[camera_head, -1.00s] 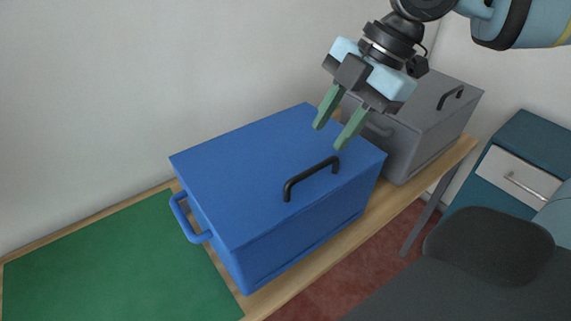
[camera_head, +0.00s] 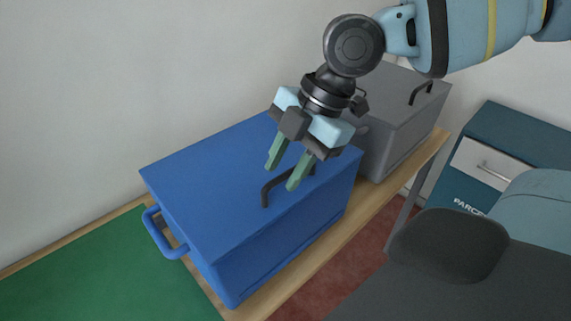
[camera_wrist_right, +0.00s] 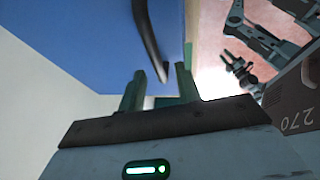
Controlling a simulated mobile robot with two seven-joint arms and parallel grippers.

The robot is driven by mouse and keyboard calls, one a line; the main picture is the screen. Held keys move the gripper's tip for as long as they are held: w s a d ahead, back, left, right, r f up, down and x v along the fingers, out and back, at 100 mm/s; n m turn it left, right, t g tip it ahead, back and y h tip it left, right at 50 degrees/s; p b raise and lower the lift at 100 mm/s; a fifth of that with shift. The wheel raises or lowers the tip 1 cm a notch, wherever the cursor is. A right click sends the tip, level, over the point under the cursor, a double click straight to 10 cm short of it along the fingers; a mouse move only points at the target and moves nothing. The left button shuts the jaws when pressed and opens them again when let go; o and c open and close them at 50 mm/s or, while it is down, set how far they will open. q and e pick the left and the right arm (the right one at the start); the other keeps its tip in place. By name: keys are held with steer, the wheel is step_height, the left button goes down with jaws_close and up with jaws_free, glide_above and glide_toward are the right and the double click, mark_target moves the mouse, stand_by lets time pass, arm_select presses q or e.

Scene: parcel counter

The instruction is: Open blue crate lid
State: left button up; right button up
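The blue crate (camera_head: 215,190) stands on the wooden counter with its lid closed. A black bar handle (camera_head: 266,192) rises from the lid near its front edge. My right gripper (camera_head: 280,175) is above the lid with its green fingers apart, pointing down at the handle; one finger overlaps the handle in the head view. In the right wrist view the fingers (camera_wrist_right: 158,90) are open and empty, with the black handle (camera_wrist_right: 148,40) just beyond their tips against the blue lid (camera_wrist_right: 90,45). I cannot tell whether they touch it.
A grey crate (camera_head: 400,125) with a black handle stands behind to the right on the counter (camera_head: 290,284). A green mat (camera_head: 100,270) lies to the left. A teal drawer cabinet (camera_head: 515,140) and a dark chair-like shape (camera_head: 450,245) are at the right.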

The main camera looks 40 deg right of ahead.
jaws_close()
stand_by(0.3)
